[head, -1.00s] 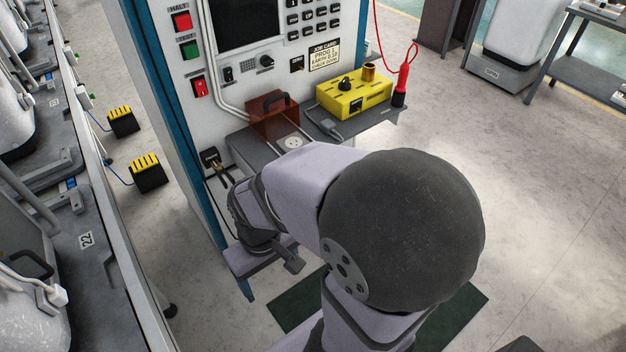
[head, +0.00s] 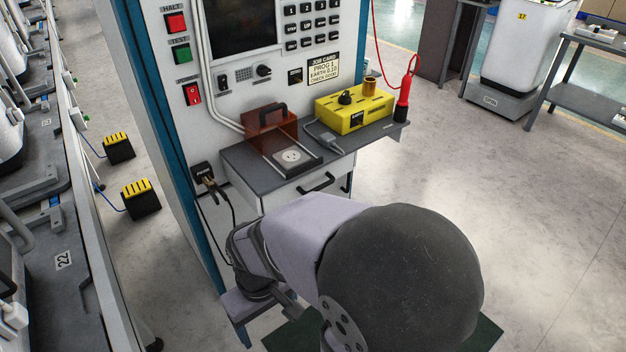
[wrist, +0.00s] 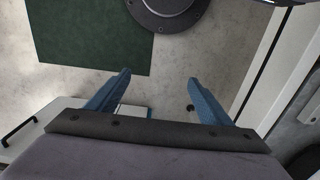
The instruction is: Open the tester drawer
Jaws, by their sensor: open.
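The tester drawer (head: 278,198) has a white front with a black bar handle (head: 317,183). It sits under the grey shelf of the tester cabinet and looks shut; my arm hides its lower part. My gripper (wrist: 159,77) is open, with its two blue fingers apart and nothing between them. In the head view my gripper is below and left of the drawer, with a finger (head: 243,336) pointing down; the rest is partly hidden by my arm. In the wrist view a white panel with a black handle (wrist: 18,131), seemingly the drawer, shows at lower left, apart from the fingers.
The grey shelf (head: 238,158) carries a socket (head: 292,156) with a tinted red cover (head: 268,130) and a yellow box (head: 352,112). A red probe (head: 404,88) hangs at its right end. A clamp with a cable (head: 207,179) is on the cabinet's left.

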